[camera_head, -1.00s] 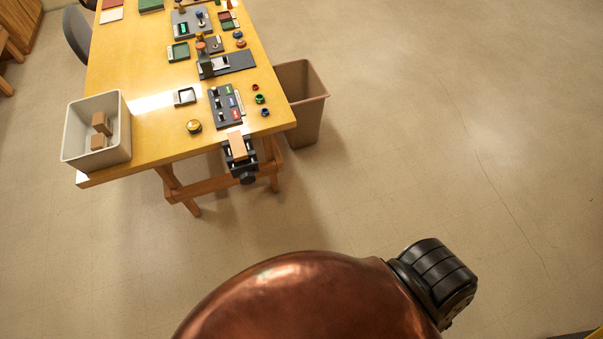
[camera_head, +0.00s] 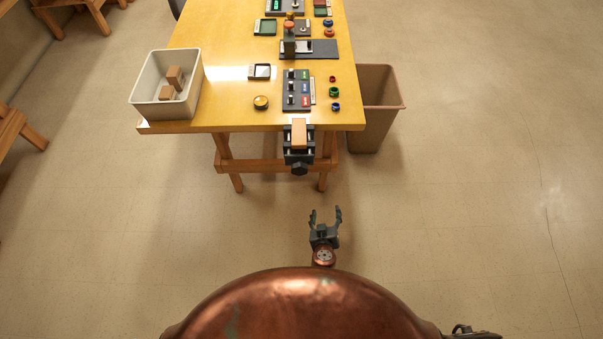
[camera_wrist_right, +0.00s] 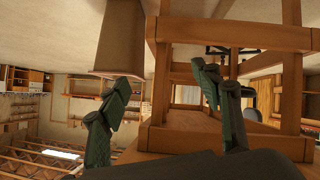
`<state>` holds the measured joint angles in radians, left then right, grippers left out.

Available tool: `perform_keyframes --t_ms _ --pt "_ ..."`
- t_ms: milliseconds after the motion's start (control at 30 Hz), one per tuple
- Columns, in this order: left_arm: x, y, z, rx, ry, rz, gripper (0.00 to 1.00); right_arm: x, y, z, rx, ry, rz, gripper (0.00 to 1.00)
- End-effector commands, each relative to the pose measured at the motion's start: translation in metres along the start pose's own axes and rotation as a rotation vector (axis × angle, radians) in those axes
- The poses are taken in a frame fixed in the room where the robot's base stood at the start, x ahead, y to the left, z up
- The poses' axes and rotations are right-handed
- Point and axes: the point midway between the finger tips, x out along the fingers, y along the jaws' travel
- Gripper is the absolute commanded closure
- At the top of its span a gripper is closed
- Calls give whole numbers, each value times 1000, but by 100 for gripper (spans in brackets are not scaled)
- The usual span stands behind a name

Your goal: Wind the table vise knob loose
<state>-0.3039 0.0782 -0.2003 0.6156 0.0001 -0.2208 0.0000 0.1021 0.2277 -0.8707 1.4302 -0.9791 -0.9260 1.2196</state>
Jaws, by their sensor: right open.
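The table vise (camera_head: 299,145) is fixed to the near edge of the yellow table, with a wooden block (camera_head: 299,132) between its jaws. Its dark knob (camera_head: 299,169) sticks out toward me at the front. My right gripper (camera_head: 325,216) is open and empty, over the floor on my side of the knob and apart from it. In the right wrist view, its two green-grey fingers (camera_wrist_right: 168,95) are spread with nothing between them. I cannot make out the knob in the wrist view. My left gripper is not in view.
The yellow table (camera_head: 220,115) carries a white bin (camera_head: 195,85) with wooden blocks at left and a switch panel (camera_head: 284,103) behind the vise. A brown waste bin (camera_head: 385,110) stands at the table's right. The floor before the table is clear.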

Motion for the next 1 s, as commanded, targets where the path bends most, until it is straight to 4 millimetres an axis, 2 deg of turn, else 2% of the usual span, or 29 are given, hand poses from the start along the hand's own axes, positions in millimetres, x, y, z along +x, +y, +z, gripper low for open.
perform_keyframes --t_ms 33,100,200,300,400,467,800,1000 --pt "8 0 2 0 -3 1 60 -17 -13 -45 52 113 0 41" --pt "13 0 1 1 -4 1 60 -48 -23 -98 136 250 -1 41" --pt "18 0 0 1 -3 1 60 -90 -30 -150 250 403 -17 41" --pt "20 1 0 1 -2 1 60 -121 -32 -178 330 497 -39 41" --pt "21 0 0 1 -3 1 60 -134 -32 -192 371 541 -51 41" --pt "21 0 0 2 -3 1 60 -132 -31 -197 377 550 -52 41" --pt "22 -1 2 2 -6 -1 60 -88 -29 -224 376 549 -52 41" --pt "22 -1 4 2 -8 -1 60 -73 -28 -232 377 545 -52 41"
